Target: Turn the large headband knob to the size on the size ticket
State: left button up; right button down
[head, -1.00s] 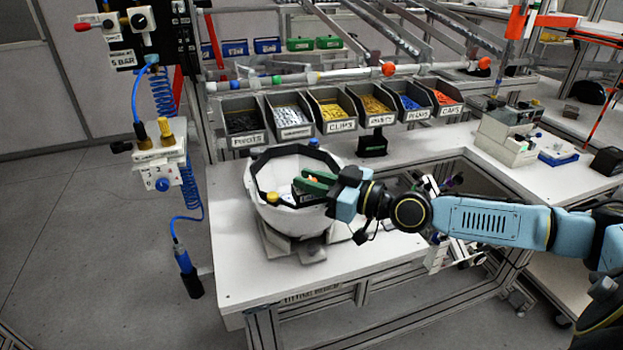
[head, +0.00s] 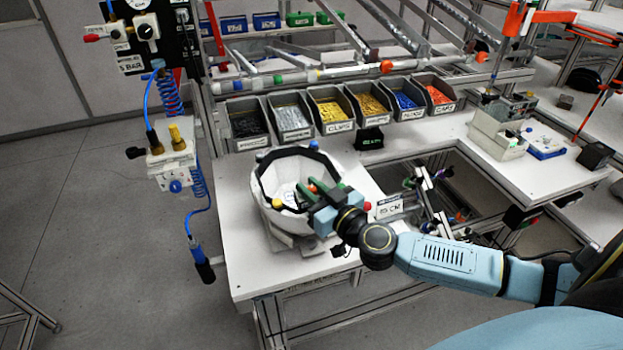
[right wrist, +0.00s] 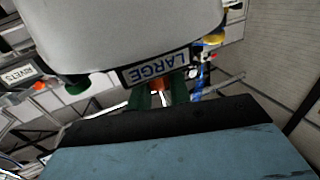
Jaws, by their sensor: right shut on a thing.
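The white helmet shell (head: 276,220) sits open side up on a stand on the white bench, with a black band inside its rim. My right gripper (head: 315,191) reaches over its right side. Its green fingers are shut on the orange-red knob (head: 312,186), which also shows between the fingers in the right wrist view (right wrist: 160,86). A label reading LARGE (right wrist: 156,67) is beside the knob. The size ticket (head: 388,207) is a white card right of the shell; it ends in CM, and its digits are hard to read. My left gripper is out of view.
Parts bins (head: 338,110) line the back of the bench (head: 245,262). A yellow knob (head: 277,203) is on the shell's front left. An air-line unit (head: 172,160) with a blue hose hangs at left. The bench has an opening right of the shell.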

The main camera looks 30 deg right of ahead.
jog(key=m+h, duration=0.3)
jog(key=h, duration=0.1)
jog(key=m+g+h, duration=0.1)
jog(key=m+h, duration=0.1)
jog(key=h, duration=0.2)
jog(key=shift+a+m+h, duration=0.1)
jog(key=shift+m+h, duration=0.3)
jog(key=m+g+h, duration=0.5)
jog(key=h, duration=0.1)
jog(key=shift+h, duration=0.4)
jog(key=shift+m+g, duration=0.3)
jog(key=shift+m, duration=0.1)
jog(key=c, duration=1.3)
grip_release()
jog(key=b+v, duration=0.2)
jog(key=v, duration=1.1)
jog(key=shift+a, duration=0.15)
